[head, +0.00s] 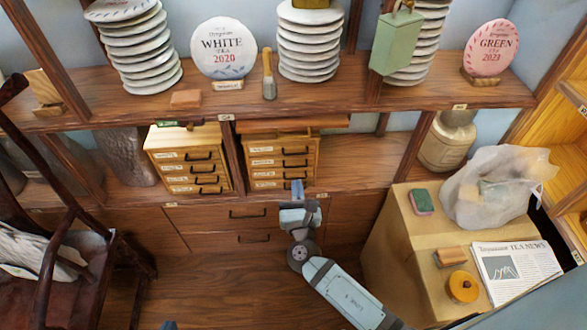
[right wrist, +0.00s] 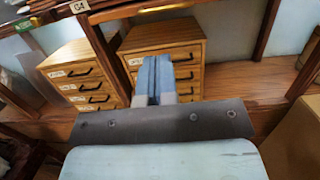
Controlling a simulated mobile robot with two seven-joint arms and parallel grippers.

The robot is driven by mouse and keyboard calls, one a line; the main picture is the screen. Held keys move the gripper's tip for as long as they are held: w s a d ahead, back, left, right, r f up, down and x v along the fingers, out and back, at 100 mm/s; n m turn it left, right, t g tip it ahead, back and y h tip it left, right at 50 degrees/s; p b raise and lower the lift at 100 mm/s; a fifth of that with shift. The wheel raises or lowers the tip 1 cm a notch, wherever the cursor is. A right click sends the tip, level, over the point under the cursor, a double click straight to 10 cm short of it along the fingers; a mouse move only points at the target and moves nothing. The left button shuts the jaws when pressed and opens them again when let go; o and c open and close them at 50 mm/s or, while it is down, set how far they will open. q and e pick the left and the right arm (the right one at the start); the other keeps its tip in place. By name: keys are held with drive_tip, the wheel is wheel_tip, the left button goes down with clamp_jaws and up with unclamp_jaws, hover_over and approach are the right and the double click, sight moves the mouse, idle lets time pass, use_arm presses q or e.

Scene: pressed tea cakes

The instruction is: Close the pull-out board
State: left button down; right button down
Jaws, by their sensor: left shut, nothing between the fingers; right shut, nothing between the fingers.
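A reddish-brown board (head: 292,123), which looks like the pull-out board, juts out just below the shelf edge, above the right small drawer chest (head: 282,162). Part of its edge seems to show at the top of the right wrist view (right wrist: 160,9). My right gripper (head: 298,188) is shut and empty, in front of the lower part of that chest and below the board, apart from the board. Its closed blue fingers (right wrist: 154,78) point at the chest in the right wrist view. Only a small tip of my left gripper (head: 168,325) shows at the bottom edge, low and away from the board.
A second small drawer chest (head: 187,160) stands to the left. Stacked tea cakes (head: 138,50) and a brush (head: 268,75) stand on the shelf above. A chair (head: 60,220) is at left. A cardboard-coloured box (head: 400,250) with a bag (head: 495,190) is at right.

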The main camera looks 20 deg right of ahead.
drive_tip(key=x, duration=1.2)
drive_tip(key=shift+w, duration=0.35)
drive_tip(key=shift+d, duration=0.1)
